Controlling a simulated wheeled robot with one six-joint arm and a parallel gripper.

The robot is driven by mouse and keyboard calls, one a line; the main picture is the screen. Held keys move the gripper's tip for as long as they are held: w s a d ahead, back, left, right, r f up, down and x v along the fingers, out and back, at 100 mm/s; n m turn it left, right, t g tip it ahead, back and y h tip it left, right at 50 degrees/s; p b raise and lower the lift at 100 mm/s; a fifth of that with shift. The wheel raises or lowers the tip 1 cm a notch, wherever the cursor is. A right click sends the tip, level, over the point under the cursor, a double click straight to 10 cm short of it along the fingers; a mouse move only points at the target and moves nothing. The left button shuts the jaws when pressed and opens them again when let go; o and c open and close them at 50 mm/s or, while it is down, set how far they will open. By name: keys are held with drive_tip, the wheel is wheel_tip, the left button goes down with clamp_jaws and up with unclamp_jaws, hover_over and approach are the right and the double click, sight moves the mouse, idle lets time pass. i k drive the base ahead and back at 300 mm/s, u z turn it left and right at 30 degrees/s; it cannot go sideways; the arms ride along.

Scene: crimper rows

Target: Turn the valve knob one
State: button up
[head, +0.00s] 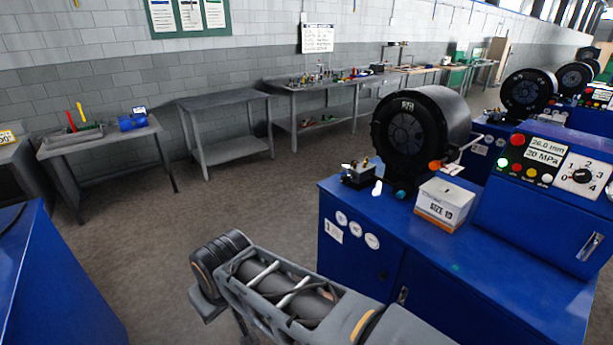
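A round black knob (582,175) sits on a white dial plate with digits around it, on the sloped front of the blue control panel (530,215) at the right. I cannot tell exactly which digit its pointer faces. A small orange part (435,165) with a thin metal rod shows beside the black crimper head (408,125); I cannot tell whether it is a valve. My grey arm reaches in from the bottom, apart from the panel and to its left. My gripper is not in view.
A white box (445,202) and small metal fittings (360,175) stand on the blue cabinet top (470,255). Coloured buttons and a display reading 26.0 mm and 20 MPa are left of the knob. Grey tables (225,98) line the wall. Another blue cabinet (55,285) stands lower left, with open floor between.

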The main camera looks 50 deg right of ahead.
sight(344, 179)
drive_tip(key=u, duration=0.2)
drive_tip(key=i, duration=0.8)
drive_tip(key=z, duration=0.85)
drive_tip(key=i, duration=0.65)
drive_tip(key=z, duration=0.75)
